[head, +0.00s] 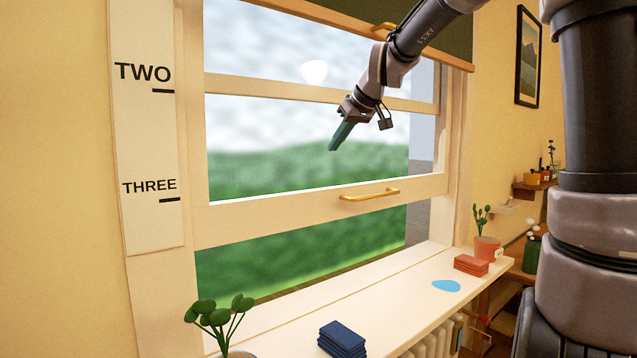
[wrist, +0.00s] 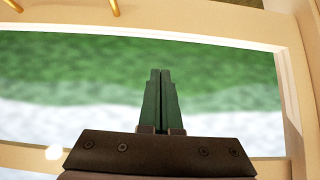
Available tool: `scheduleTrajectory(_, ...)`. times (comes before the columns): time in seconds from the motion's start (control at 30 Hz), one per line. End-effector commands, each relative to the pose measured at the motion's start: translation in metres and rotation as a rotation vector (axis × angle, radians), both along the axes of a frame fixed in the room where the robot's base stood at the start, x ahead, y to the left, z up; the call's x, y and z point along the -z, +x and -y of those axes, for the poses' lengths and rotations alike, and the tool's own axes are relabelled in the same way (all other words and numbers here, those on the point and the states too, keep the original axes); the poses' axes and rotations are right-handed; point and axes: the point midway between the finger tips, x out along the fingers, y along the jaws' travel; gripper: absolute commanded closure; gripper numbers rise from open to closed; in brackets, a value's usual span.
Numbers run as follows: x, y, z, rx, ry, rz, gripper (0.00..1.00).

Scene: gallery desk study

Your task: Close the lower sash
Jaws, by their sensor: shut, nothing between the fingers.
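The lower sash (head: 300,208) is a cream window frame, raised so that an open gap shows between its bottom rail and the sill (head: 400,298). A brass handle (head: 370,194) is fixed on its bottom rail; part of a brass handle shows at the top left of the wrist view (wrist: 115,8). My gripper (head: 333,147) is in front of the sash's glass, above and a little left of the handle, apart from it. Its green fingers (wrist: 160,75) are together with nothing between them.
A plant (head: 218,318), dark blue folded cloths (head: 342,338), a light blue disc (head: 446,286), red folded items (head: 471,265) and a potted plant (head: 487,245) stand along the sill. A dark blind (head: 350,12) with a brass pull hangs above. A marked strip (head: 148,130) reads TWO and THREE.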

Motion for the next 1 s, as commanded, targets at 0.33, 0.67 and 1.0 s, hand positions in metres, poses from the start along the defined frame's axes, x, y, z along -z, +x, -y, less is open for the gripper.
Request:
scheduleTrajectory(0.33, 0.031, 0.026, -0.021, -0.013, 0.004, 0.000, 1.00)
scheduleTrajectory(0.67, 0.068, 0.055, -0.043, -0.013, 0.003, 0.002, 1.00)
scheduleTrajectory(1.0, 0.106, 0.057, -0.042, -0.006, 0.001, 0.002, 1.00)
